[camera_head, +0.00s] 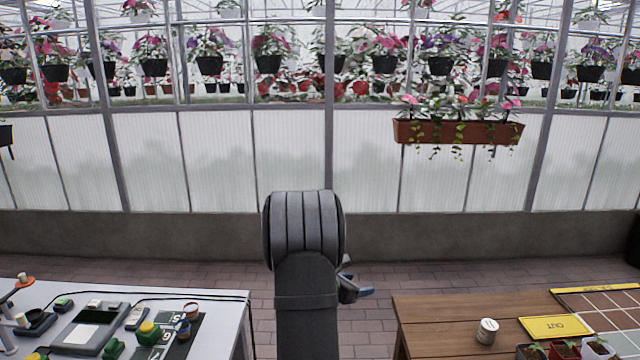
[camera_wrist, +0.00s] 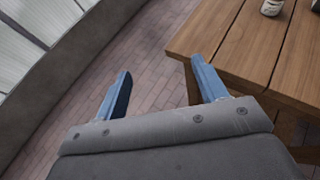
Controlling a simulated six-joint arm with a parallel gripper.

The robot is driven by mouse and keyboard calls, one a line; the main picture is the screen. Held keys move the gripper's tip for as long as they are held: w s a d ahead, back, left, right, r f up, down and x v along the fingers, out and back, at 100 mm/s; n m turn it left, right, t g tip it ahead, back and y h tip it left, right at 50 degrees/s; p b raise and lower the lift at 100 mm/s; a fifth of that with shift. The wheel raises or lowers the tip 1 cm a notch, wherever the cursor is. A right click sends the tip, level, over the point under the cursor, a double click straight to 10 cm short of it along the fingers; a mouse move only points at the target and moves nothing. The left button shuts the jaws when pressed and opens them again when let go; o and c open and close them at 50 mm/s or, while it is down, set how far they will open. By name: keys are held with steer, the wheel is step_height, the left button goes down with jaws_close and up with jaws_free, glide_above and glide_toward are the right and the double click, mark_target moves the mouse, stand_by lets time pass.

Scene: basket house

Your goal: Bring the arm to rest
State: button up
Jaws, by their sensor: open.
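My arm stands upright in the middle of the head view, between two tables. My gripper (camera_wrist: 163,84) shows in the wrist view with its two blue fingers spread apart and nothing between them. It is over the brick floor, with the right finger close to the wooden table's edge in the picture. In the head view only a small blue-tipped part of my gripper (camera_head: 362,292) shows to the right of the arm; the rest is hidden behind it.
A wooden table (camera_head: 430,310) at right holds a small can (camera_head: 487,331), a yellow OUT sign (camera_head: 555,327) and potted seedlings. A white table (camera_head: 225,306) at left holds several devices. Brick floor (camera_head: 370,335) lies between them. A planter (camera_head: 458,132) hangs behind.

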steer(key=s+a+n+t+y, duration=0.1)
steer(key=a+n, duration=0.1)
steer(key=a, duration=1.2)
steer(key=shift+a+t+y, duration=0.3)
steer(key=shift+o, duration=0.7)
